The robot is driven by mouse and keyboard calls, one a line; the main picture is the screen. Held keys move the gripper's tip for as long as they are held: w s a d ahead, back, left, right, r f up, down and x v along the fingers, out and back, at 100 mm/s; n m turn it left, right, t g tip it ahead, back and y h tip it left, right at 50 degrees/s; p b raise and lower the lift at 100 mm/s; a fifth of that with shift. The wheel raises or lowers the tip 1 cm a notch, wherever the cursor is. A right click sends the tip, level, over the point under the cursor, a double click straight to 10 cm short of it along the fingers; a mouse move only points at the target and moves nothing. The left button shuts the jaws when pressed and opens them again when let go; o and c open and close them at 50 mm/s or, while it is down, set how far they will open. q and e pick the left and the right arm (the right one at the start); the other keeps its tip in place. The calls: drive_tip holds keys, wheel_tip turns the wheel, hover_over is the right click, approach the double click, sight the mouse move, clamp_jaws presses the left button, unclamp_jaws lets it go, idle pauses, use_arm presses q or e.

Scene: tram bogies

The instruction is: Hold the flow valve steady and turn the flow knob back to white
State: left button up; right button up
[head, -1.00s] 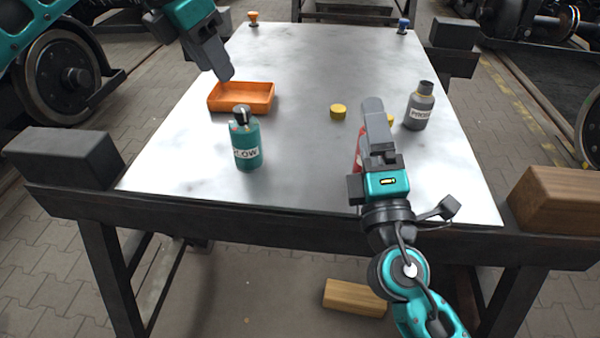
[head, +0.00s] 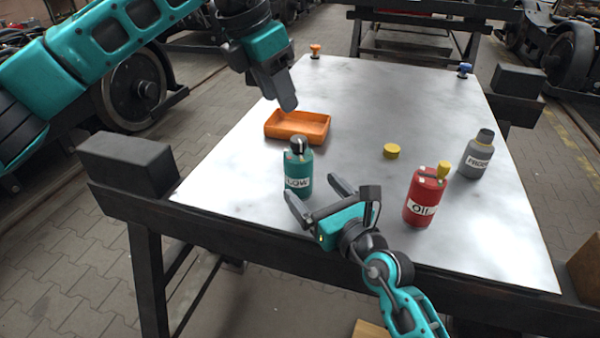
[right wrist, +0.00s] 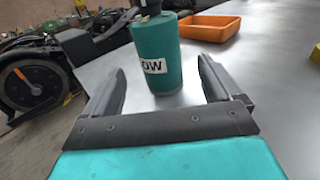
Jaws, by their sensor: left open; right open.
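The flow valve is a teal cylinder (head: 298,172) with a white label reading "LOW" in part, upright on the metal table. Its flow knob (head: 299,145) is dark with a light patch on top; small coloured marks show beside it. In the right wrist view the teal body (right wrist: 157,50) stands ahead, between and beyond my fingers, and its top is cut off. My right gripper (head: 316,189) is open and empty, just in front of the valve, apart from it. My left gripper (head: 288,104) is above the orange tray, behind the valve; its fingers overlap in view.
An orange tray (head: 325,126) lies behind the valve. A red OIL bottle (head: 421,203) with a yellow cap, a grey bottle (head: 473,160) and a yellow disc (head: 391,151) stand to the right.

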sight(298, 139)
drive_tip(key=x, duration=0.8)
drive_tip(key=shift+c, duration=0.2)
drive_tip(key=c, duration=1.1)
use_arm(q)
drive_tip(key=shift+o, duration=1.3)
drive_tip(key=shift+s+r, duration=0.1)
drive_tip(key=shift+o, duration=0.6)
drive_tip(key=shift+s+d+r+n, duration=0.1)
drive_tip(key=shift+s+r+n, duration=0.1)
drive_tip(key=shift+n, duration=0.2)
drive_tip(key=d+f+n, duration=0.1)
drive_tip(key=f, duration=0.2)
drive_tip(key=w+d+f+n+t, duration=0.1)
drive_tip(key=f, duration=0.2)
drive_tip(key=w+f, duration=0.1)
drive_tip(key=f, duration=0.3)
drive_tip(key=shift+w+d+n, duration=0.2)
drive_tip(key=shift+d+n, duration=0.2)
